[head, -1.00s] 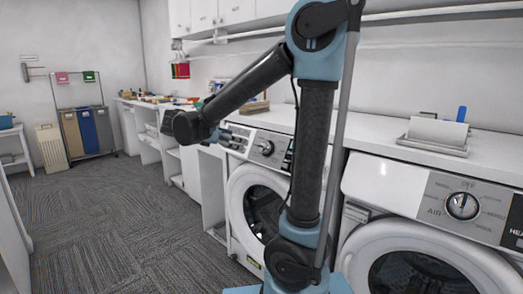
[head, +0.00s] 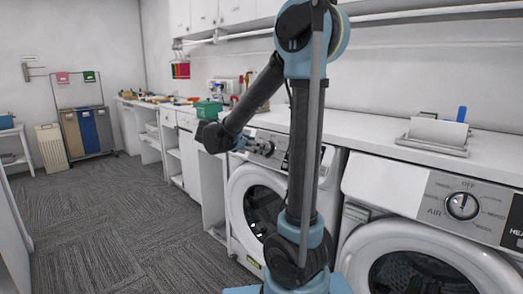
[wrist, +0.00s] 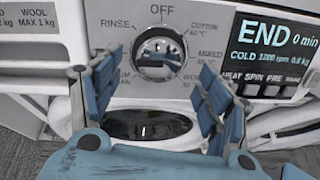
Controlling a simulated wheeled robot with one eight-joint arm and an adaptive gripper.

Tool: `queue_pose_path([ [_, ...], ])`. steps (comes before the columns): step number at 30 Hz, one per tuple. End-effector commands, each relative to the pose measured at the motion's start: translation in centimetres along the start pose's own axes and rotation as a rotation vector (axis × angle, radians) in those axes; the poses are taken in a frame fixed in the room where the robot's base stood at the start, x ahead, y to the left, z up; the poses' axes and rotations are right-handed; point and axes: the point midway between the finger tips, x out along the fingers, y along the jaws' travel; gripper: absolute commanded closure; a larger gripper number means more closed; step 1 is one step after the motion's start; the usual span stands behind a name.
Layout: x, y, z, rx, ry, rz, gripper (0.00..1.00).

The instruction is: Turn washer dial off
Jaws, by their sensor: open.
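The washer (head: 236,196) is the left white front-loader in the head view, partly hidden behind my arm. Its round chrome dial (wrist: 160,54) is in the upper middle of the wrist view, below the word OFF, with RINSE to its left and COTTON and MIXED to its right. I cannot tell which mark the dial points to. My gripper (wrist: 160,72) is open, with one blue finger on each side of the dial in the picture. I see no contact with it. In the head view my gripper (head: 258,146) is close in front of the washer's control panel.
The washer's display (wrist: 272,42) reads END 0 min. A dryer-like machine (head: 398,200) with its own dial (head: 462,206) stands at the right. A white counter (head: 380,142) runs above both machines. The carpet (head: 120,215) at the left is clear.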

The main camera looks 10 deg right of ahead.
Motion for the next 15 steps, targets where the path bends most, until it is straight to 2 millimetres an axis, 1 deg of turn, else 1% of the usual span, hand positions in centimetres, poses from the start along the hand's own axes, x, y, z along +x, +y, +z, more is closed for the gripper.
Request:
queue_pose_path([
  [1,0.8,-0.1,0.0,0.001,0.0,-0.003,0.3],
  [6,2.9,-0.1,0.0,0.001,0.0,-0.003,0.3],
  [10,3.9,-0.1,0.0,0.001,0.0,-0.002,0.3],
  [15,4.5,0.0,0.0,0.0,0.0,-0.001,0.3],
])
